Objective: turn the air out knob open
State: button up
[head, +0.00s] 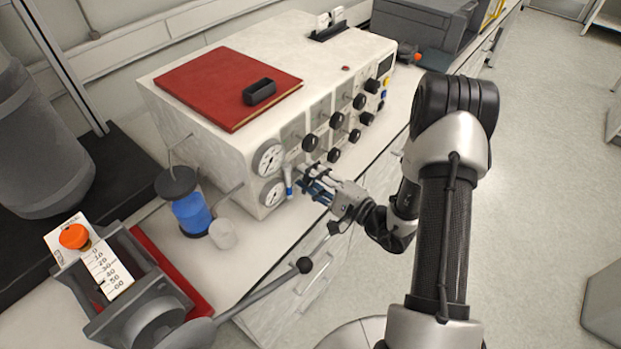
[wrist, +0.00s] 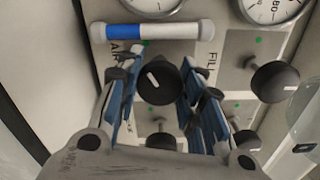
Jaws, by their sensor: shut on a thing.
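The air out knob (wrist: 160,80) is a round black knob with a white pointer line, on the white panel in the wrist view. A partly covered label starting with "AI" (wrist: 118,50) is beside it. My gripper (wrist: 161,84) has one blue-padded finger on each side of the knob and is shut on it. In the head view my gripper (head: 318,187) is at the lower near end of the panel front, and its fingers hide the knob there.
The white reactor control box (head: 215,165) carries two gauges (head: 268,158) and several other black knobs (head: 310,143) close by. A blue-filled bottle (head: 192,213) stands left of the box.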

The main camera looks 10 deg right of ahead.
dwell(0.3)
jog(key=o, duration=1.1)
jog(key=shift+s, duration=0.1)
jog(key=v, duration=1.2)
jog(key=shift+a, duration=0.1)
